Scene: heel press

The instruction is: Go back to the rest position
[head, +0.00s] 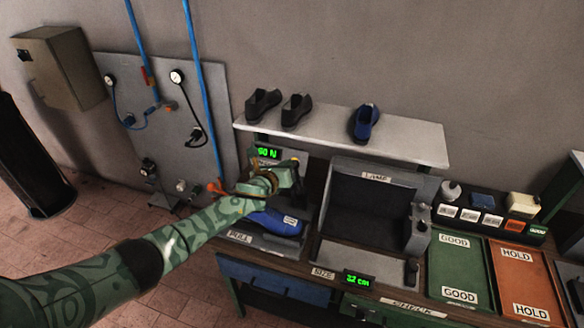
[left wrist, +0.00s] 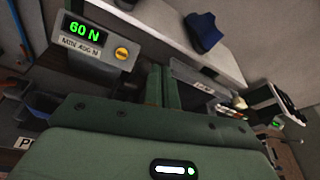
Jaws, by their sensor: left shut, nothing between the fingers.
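My left arm reaches in from the lower left of the head view. Its gripper (head: 292,172) is in the air in front of the force display (head: 267,153), above the pull station. In the left wrist view the two fingers (left wrist: 163,88) are together with nothing between them. The display also shows in the left wrist view (left wrist: 90,35), reading 60 N, with "MIN 400 N" below. A blue shoe (head: 275,223) lies in the station labelled PULL, partly hidden by my arm. My right gripper is not in view.
A shelf (head: 410,146) above the bench holds two dark shoes (head: 280,106) and a blue shoe (head: 365,123). Right of the pull station stand the lamp box (head: 371,208), a green GOOD tray (head: 458,268) and an orange HOLD tray (head: 522,282). A gauge panel (head: 150,110) is on the left wall.

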